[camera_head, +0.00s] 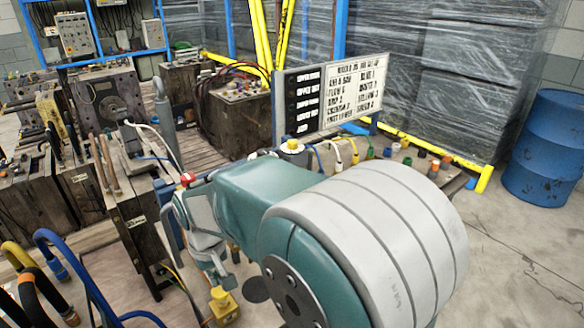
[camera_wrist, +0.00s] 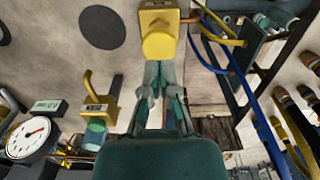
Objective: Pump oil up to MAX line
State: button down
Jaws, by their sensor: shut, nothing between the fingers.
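My gripper (camera_head: 222,277) is shut and empty, pointing down at the lower middle of the head view. It also shows in the wrist view (camera_wrist: 164,75). A yellow block with a round yellow knob (camera_head: 222,304) lies just below the fingertips; in the wrist view the knob (camera_wrist: 160,45) is directly beyond them. I cannot tell whether the fingers touch it. Left of the gripper in the wrist view is a yellow fitting with a lever (camera_wrist: 98,103) above a bluish-green cup (camera_wrist: 96,131). No MAX line or oil level is readable.
A white dial gauge with a red needle (camera_wrist: 33,137) and a small label plate (camera_wrist: 47,109) are at left in the wrist view. Blue hoses (camera_head: 75,275) and moulds (camera_head: 133,230) crowd the left. A sign board (camera_head: 335,97) stands behind my arm. A blue drum (camera_head: 545,145) is at right.

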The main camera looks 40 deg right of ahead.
aim_at(219, 291)
jog(key=shift+f, duration=1.95)
jog(key=shift+r, duration=2)
jog(key=shift+r, duration=3)
jog(key=s+r+t, duration=0.4)
jog(key=s+t, duration=0.1)
jog(key=s, duration=0.9)
jog(key=shift+t, duration=0.3)
